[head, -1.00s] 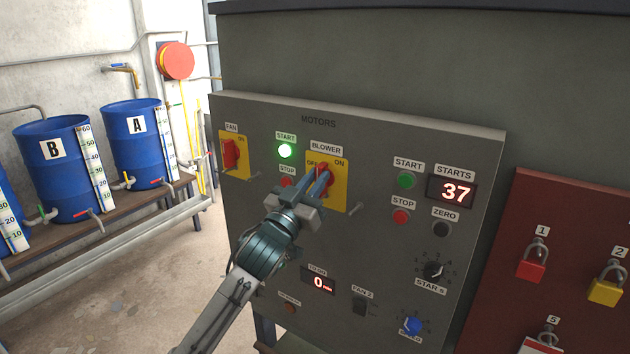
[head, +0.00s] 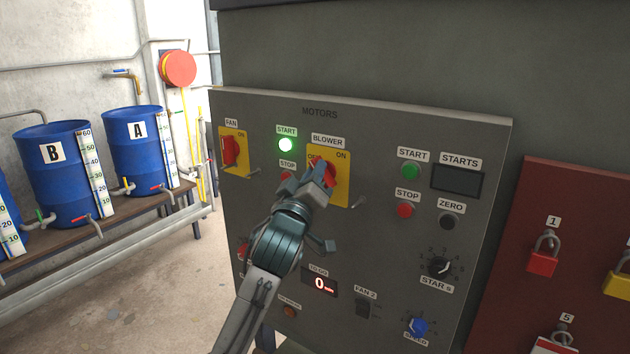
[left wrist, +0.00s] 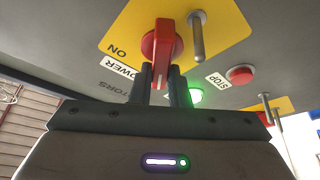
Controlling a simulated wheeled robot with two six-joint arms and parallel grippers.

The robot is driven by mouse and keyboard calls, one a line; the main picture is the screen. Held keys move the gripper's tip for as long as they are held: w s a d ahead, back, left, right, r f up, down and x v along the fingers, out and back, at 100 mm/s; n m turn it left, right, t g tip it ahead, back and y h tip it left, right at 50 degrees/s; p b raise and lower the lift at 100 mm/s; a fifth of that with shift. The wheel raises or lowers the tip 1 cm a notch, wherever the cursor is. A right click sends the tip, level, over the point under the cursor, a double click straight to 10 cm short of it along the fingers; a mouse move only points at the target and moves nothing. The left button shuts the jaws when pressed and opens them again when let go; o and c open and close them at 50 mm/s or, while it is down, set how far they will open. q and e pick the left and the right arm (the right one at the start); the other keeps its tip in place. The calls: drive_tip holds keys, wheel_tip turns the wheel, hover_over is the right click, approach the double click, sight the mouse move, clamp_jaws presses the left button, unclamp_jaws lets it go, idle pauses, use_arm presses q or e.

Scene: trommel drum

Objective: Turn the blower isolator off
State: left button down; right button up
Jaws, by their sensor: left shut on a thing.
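The blower isolator is a red rotary handle (head: 331,176) on a yellow plate (head: 342,190), under the BLOWER label. In the left wrist view, which is upside down, the red handle (left wrist: 164,48) stands between ON and the side where OFF lies, its tip toward the label. My left gripper (head: 316,180) is shut on the handle; in the left wrist view its two dark fingers (left wrist: 165,84) sit either side of the tip. The green START lamp (head: 286,145) is lit. My right gripper is not in view.
The FAN isolator (head: 231,152) is left of the blower, with a metal pin (head: 254,172) nearby. A red STOP button (head: 287,176) is close to my gripper. Another pin (head: 358,202) stands right of it. The STARTS display (head: 457,179) is dark. A padlock board (head: 516,235) is at right.

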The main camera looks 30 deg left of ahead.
use_arm(q)
drive_tip(key=shift+a+f+n+g+y+p, duration=0.15)
drive_tip(key=shift+n+g+y, duration=0.4)
drive_tip(key=shift+n, duration=1.4)
drive_tip(key=shift+d+f+n+g+y+p, duration=0.1)
drive_tip(key=shift+n+g, duration=0.8)
drive_tip(key=shift+n, duration=1)
drive_tip(key=shift+a+f+n+g+y+p, duration=0.15)
drive_tip(key=shift+n+g+y, duration=0.4)
drive_tip(key=shift+n, duration=1.4)
drive_tip(key=c, duration=1.4)
unclamp_jaws()
